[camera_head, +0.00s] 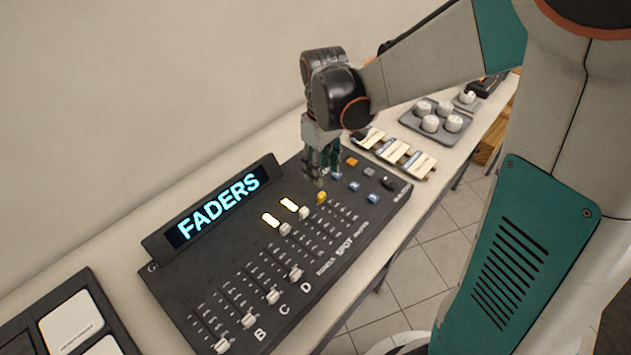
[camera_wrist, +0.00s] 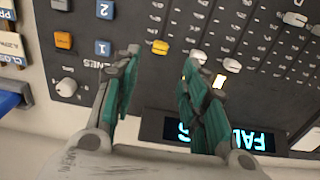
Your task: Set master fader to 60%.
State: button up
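The fader desk (camera_head: 330,265) is a dark console with several slider tracks. A yellow fader cap (camera_head: 321,197) sits near the far end of its track, beside two white caps; it appears to be the master fader, but its label is too small to read surely. My gripper (camera_head: 322,180) points down above the desk, just behind the yellow cap. In the wrist view, its two teal fingers (camera_wrist: 162,60) are apart, with the yellow cap (camera_wrist: 160,47) in the gap between their tips. Nothing is held. I cannot tell whether either finger touches the cap.
A lit FADERS display (camera_head: 218,208) rises along the desk's back edge. White caps A to D stand at the near-left. Blue and orange buttons (camera_head: 351,161) lie right of my gripper.

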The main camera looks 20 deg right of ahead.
aim_at(322, 194)
notch_tip(322, 194, down, 9)
jog(key=b, duration=0.2)
jog(key=shift+b, duration=0.3)
grip_shut()
